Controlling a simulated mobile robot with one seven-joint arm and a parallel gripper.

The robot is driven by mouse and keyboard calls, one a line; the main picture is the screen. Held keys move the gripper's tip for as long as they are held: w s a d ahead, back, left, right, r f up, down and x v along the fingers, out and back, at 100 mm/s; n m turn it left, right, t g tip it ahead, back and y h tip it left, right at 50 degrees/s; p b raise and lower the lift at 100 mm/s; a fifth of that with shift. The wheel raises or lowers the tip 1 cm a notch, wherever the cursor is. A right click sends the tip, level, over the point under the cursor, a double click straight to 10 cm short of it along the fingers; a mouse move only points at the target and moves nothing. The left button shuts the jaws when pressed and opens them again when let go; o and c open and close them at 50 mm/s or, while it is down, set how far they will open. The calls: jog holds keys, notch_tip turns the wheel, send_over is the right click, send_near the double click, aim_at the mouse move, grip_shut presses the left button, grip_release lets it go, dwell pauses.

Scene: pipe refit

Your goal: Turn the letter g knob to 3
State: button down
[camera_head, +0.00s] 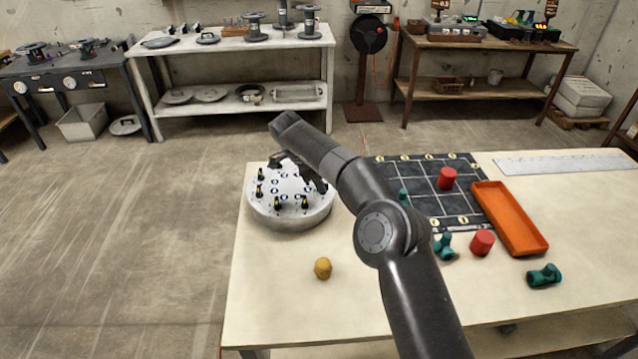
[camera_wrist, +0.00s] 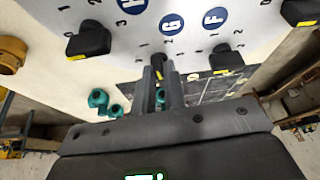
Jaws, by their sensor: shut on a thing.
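A round grey panel (camera_head: 290,212) with several black, yellow-marked knobs stands on the table's left end. In the wrist view, the blue letter G label (camera_wrist: 171,25) is on the panel face (camera_wrist: 185,8), between the F label (camera_wrist: 215,19) and another blue label. My gripper (camera_wrist: 162,88) is shut on the letter g knob (camera_wrist: 158,66) beside the G label. The fingers cover most of this knob, so its pointer direction cannot be read. Small numerals flank it. Neighbouring black knobs (camera_wrist: 88,40) sit to either side. In the head view, my gripper (camera_head: 318,184) reaches the panel's right side.
A yellow piece (camera_head: 323,268) lies in front of the panel. To the right are a dark grid board (camera_head: 425,205), red cylinders (camera_head: 482,242), teal pipe fittings (camera_head: 544,276), an orange tray (camera_head: 508,215) and a ruler (camera_head: 565,163). The table's front left is mostly clear.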

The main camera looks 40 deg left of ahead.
aim_at(326, 185)
jog(key=shift+a+f+m, duration=0.1)
jog(key=shift+m, duration=0.6)
jog(key=shift+m+g, duration=0.3)
jog(key=shift+h, duration=0.3)
jog(key=c, duration=1.5)
grip_release()
jog(key=shift+r, duration=0.2)
jog(key=shift+r, duration=1.85)
jog(key=shift+w+d+r, duration=0.3)
jog(key=shift+w+d, duration=0.05)
jog(key=shift+d, duration=0.1)
jog(key=w+d+r, duration=0.1)
jog(key=d+r, duration=0.1)
jog(key=d, duration=0.1)
jog(key=w+d+r, duration=0.1)
jog(key=d+r, duration=0.1)
jog(key=d, duration=0.1)
jog(key=w+d+r, duration=0.1)
jog(key=d+r, duration=0.1)
jog(key=d, duration=0.2)
jog(key=shift+w+r, duration=0.2)
jog(key=shift+w, duration=0.1)
